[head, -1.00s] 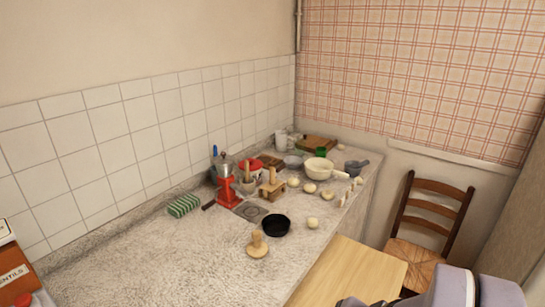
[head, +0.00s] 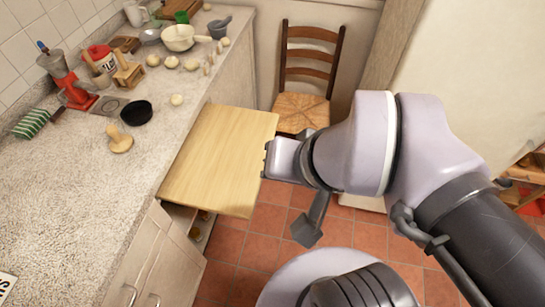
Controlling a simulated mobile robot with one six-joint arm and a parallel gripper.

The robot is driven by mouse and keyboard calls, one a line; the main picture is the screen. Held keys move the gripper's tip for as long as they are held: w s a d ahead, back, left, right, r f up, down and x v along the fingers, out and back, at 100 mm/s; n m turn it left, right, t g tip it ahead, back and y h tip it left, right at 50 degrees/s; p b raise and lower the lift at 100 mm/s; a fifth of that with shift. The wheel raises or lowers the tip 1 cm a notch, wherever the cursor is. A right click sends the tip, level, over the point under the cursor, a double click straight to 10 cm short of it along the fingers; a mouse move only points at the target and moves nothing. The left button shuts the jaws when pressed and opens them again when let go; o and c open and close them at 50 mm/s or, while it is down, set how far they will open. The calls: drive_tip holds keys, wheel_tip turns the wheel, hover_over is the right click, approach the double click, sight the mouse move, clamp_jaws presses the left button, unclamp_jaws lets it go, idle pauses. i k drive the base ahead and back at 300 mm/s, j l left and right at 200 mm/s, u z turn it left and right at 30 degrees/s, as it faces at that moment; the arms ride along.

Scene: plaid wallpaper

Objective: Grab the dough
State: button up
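Several pale round dough-like balls lie on the stone counter. One ball (head: 177,100) sits apart near the counter's right edge. Others, such as this ball (head: 191,65) and this one (head: 153,60), lie farther back in front of a cream pan (head: 180,38). I cannot tell which is the task's dough. My arm reaches in from the right. My gripper (head: 268,160) is at its left end, over the right side of the wooden board, apart from the balls and to their lower right. Its fingers are mostly hidden, so its opening does not show.
The wooden pull-out board (head: 215,150) is bare and juts from the counter (head: 60,185). A black bowl (head: 136,112), a wooden press (head: 119,140) and a red grinder (head: 72,92) stand left of the nearest ball. A chair (head: 303,105) stands behind the board.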

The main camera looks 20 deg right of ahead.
sight(176, 100)
drive_tip(key=i+l+u, duration=0.55)
drive_tip(key=u, duration=0.25)
drive_tip(key=i+l+u, duration=0.2)
drive_tip(key=l+u, duration=0.2)
drive_tip(key=l, duration=0.15)
drive_tip(key=i+l+u, duration=0.1)
drive_tip(key=l+u, duration=0.3)
